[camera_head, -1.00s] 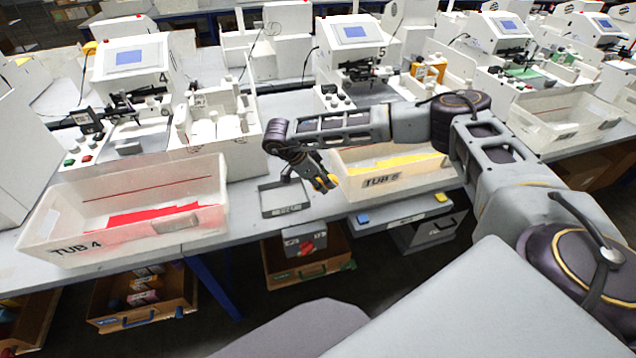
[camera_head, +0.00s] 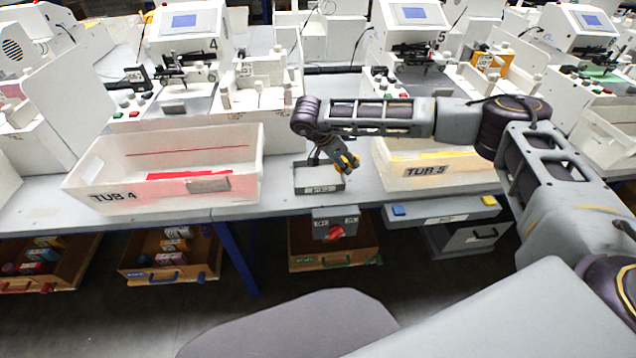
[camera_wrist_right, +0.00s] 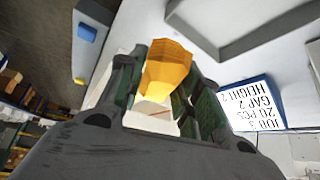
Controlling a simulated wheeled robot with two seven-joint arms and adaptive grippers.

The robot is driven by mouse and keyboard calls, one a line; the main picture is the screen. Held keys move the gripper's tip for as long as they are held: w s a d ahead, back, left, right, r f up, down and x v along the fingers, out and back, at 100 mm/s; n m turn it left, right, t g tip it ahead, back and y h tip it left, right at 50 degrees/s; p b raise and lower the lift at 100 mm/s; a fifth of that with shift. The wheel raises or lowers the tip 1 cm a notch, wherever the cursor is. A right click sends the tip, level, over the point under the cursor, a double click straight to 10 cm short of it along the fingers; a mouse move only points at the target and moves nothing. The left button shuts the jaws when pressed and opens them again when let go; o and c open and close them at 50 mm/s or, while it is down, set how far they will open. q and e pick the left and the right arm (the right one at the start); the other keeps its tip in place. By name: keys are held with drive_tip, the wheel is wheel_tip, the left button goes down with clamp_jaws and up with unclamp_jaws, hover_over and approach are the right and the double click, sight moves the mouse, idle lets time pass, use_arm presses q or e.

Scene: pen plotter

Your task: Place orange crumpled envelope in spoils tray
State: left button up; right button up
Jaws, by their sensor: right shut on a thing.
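The orange crumpled envelope (camera_wrist_right: 168,70) is held between the fingers of my right gripper (camera_wrist_right: 165,85) in the wrist view. In the head view, my right gripper (camera_head: 346,163) points down with a small bit of orange at its tips, over the right part of a small grey tray (camera_head: 320,190). This tray, likely the spoils tray, has a label on its front that is too small to read. It stands on the bench between two tubs. A grey tray rim also shows in the wrist view (camera_wrist_right: 215,48). My left gripper is not in view.
Tub 4 (camera_head: 110,196) stands left of the tray with red pieces in it. Tub 5 (camera_head: 440,181) stands close on the right, partly behind my right arm. A grey box with a red knob (camera_head: 336,231) hangs below the bench edge. Plotter machines line the back.

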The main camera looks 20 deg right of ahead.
drive_tip(key=w+a+n+t+b, duration=0.2)
drive_tip(key=a+n+b, duration=0.1)
drive_tip(key=b, duration=0.1)
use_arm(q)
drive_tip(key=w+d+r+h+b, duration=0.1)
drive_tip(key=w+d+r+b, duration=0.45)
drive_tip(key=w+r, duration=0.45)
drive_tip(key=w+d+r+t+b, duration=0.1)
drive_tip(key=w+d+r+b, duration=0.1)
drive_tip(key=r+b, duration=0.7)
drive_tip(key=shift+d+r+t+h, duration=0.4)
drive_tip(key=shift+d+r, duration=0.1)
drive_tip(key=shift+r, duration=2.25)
use_arm(e)
drive_tip(key=r+n+t+y, duration=0.2)
drive_tip(key=n+t+y, duration=0.25)
drive_tip(key=n, duration=0.65)
hover_over(309, 180)
drive_tip(key=shift+d+f+g+y, duration=0.1)
drive_tip(key=shift+g+y, duration=0.25)
drive_tip(key=shift+g, duration=0.1)
